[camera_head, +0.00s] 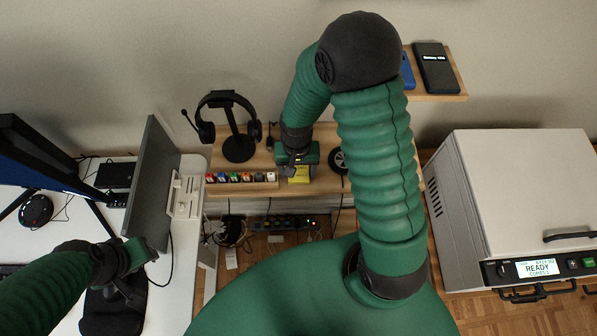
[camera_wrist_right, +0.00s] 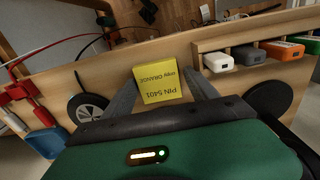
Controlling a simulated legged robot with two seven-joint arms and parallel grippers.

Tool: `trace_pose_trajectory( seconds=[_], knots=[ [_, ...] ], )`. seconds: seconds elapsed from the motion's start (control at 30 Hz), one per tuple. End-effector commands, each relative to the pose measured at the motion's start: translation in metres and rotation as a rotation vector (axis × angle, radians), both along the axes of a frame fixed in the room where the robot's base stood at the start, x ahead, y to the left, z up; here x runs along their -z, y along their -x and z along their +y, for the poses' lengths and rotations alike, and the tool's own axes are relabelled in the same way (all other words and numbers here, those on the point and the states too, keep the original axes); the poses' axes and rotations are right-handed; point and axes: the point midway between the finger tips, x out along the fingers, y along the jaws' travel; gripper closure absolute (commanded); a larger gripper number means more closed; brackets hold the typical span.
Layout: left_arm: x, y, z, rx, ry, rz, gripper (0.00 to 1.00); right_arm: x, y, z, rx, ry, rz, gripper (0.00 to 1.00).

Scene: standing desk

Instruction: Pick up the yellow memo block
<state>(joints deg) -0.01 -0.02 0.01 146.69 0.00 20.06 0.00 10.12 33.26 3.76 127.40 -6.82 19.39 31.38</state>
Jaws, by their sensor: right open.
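The yellow memo block (camera_wrist_right: 160,86) stands on the wooden desk shelf, with dark writing that includes "PIN 5401". In the head view the block (camera_head: 299,174) shows just below my right gripper (camera_head: 297,165). In the right wrist view my right gripper (camera_wrist_right: 163,92) is open, with one grey finger on each side of the block. Whether the fingers touch it I cannot tell. My left gripper (camera_head: 140,258) is at the lower left over the white desk, away from the block; its finger opening is not clear.
A headphone stand (camera_head: 239,147) and a rack of small coloured blocks (camera_head: 240,178) are left of my right gripper. A black round object (camera_head: 337,161) sits close on its right. A grey monitor (camera_head: 152,180) stands left; a white oven-like machine (camera_head: 520,190) stands right.

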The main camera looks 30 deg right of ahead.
Motion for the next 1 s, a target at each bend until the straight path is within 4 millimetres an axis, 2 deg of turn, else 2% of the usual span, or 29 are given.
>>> trace_pose_trajectory(
  seconds=[0.13,0.5,0.8,1.0],
  knots=[
    [0.000,0.000,0.000,-0.001,0.000,0.000,0.64,0.001,-0.001,-0.004,0.002,-0.004,0.001,0.34],
    [0.000,0.000,0.000,0.000,0.000,0.000,0.64,0.001,0.000,-0.005,0.002,-0.005,0.002,0.82],
    [0.000,0.000,0.000,0.000,0.000,0.000,0.64,0.000,0.000,-0.004,0.002,-0.004,0.003,0.84],
    [0.001,0.000,0.000,0.000,0.000,0.000,0.64,-0.019,-0.001,-0.005,0.002,-0.003,-0.001,0.84]
  ],
)
